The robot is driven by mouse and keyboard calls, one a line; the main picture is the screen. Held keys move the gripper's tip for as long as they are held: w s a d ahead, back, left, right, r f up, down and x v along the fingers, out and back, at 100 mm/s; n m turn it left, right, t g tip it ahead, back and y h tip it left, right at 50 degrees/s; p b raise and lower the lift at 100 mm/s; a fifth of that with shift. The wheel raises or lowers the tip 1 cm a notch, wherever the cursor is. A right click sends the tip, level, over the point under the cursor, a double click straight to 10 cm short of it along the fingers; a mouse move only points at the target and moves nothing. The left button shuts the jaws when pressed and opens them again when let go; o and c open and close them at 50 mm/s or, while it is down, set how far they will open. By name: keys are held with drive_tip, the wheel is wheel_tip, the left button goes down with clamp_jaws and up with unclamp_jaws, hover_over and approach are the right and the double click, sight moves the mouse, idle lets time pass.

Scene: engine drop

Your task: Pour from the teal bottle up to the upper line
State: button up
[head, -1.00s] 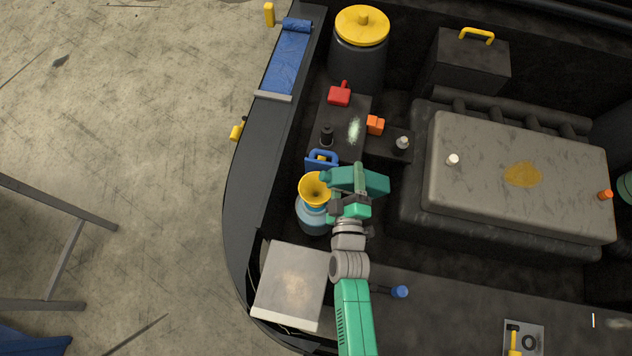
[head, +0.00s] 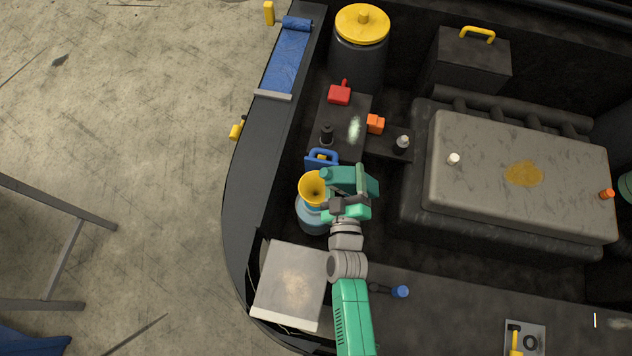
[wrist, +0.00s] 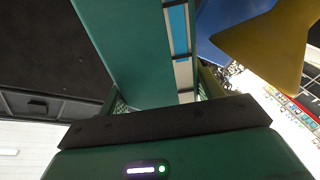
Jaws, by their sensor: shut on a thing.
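The teal bottle (head: 352,180) is tilted, its capped-looking narrow end pointing left, beside the mouth of the yellow funnel (head: 313,188). My gripper (head: 349,203) is shut on the bottle. The funnel stands in a blue translucent tank (head: 312,219). I cannot make out any lines on the tank or any stream of liquid. In the wrist view the bottle (wrist: 125,45) fills the upper middle, with a pale strip (wrist: 178,45) partly blue along its side. The funnel (wrist: 268,50) shows at the upper right there.
A blue handle (head: 322,158) stands just behind the funnel. A pale square box (head: 291,285) is in front of the tank. The large grey engine cover (head: 520,175) lies to the right. A red part (head: 340,95) and an orange part (head: 375,124) sit behind.

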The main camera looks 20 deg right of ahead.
sight(346, 174)
wheel_tip(346, 174, up, 6)
drive_tip(key=p, duration=0.5)
drive_tip(key=shift+f, duration=0.25)
drive_tip(key=shift+f+m+b, duration=0.1)
drive_tip(key=shift+m+b, duration=0.3)
drive_tip(key=shift+m, duration=0.5)
drive_tip(key=m+b, duration=0.1)
drive_tip(key=m, duration=0.4)
drive_tip(key=shift+m, duration=0.3)
